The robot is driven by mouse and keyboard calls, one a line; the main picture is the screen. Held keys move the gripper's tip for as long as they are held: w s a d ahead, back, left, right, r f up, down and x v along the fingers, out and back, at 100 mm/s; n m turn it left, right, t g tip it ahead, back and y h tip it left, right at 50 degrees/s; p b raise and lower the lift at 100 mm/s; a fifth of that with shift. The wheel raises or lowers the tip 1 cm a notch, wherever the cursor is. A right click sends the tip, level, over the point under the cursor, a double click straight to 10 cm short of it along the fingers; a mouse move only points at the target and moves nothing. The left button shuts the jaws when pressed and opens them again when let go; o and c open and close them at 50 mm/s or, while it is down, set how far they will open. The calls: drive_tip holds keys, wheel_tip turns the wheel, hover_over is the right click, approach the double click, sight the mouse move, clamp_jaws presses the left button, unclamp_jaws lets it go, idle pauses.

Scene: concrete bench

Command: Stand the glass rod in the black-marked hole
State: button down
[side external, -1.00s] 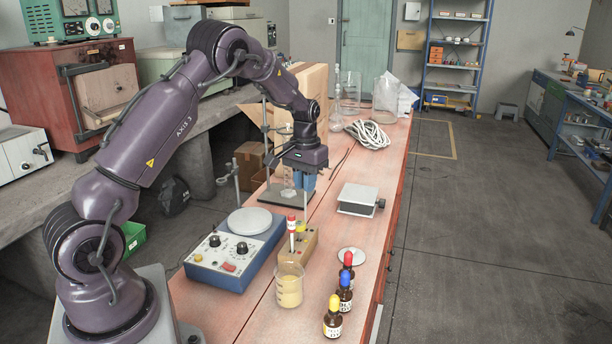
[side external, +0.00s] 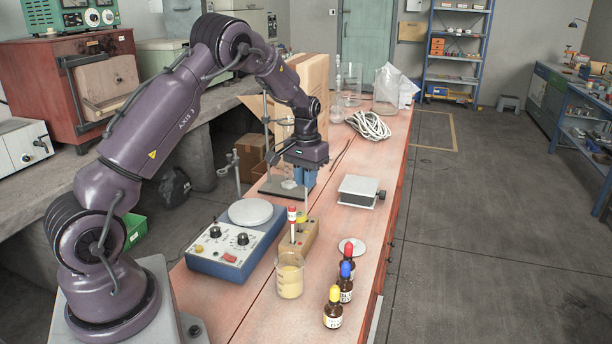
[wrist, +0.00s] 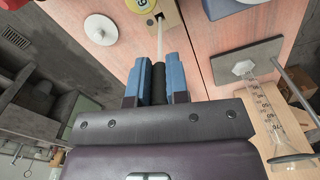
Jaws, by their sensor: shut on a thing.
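My gripper (side external: 304,178) hangs low over the bench, fingers down, behind the tan hole block (side external: 308,236) as the side view shows it. In the wrist view my gripper (wrist: 157,88) is shut on the dark upper part of the glass rod (wrist: 160,46). The pale part of the rod reaches towards the block (wrist: 170,16). I cannot tell whether its tip touches the block. A red-and-white capped piece (side external: 291,220) stands upright in the block, with a yellow mark beside it. The black hole mark is not clearly visible.
A blue hotplate (side external: 226,262) stands left of the block. A beaker (side external: 290,282) and dropper bottles (side external: 334,312) stand in front. A white dish (side external: 352,243) and a small platform (side external: 358,187) lie right. A stand base (wrist: 232,62) and graduated cylinder (wrist: 268,105) are near my gripper.

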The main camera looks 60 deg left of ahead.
sight(306, 192)
drive_tip(key=shift+f, duration=0.7)
drive_tip(key=shift+f, duration=1.4)
drive_tip(key=c, duration=0.6)
unclamp_jaws()
drive_tip(key=shift+c, duration=0.2)
drive_tip(key=shift+r, duration=0.15)
drive_tip(key=shift+r, duration=3.4)
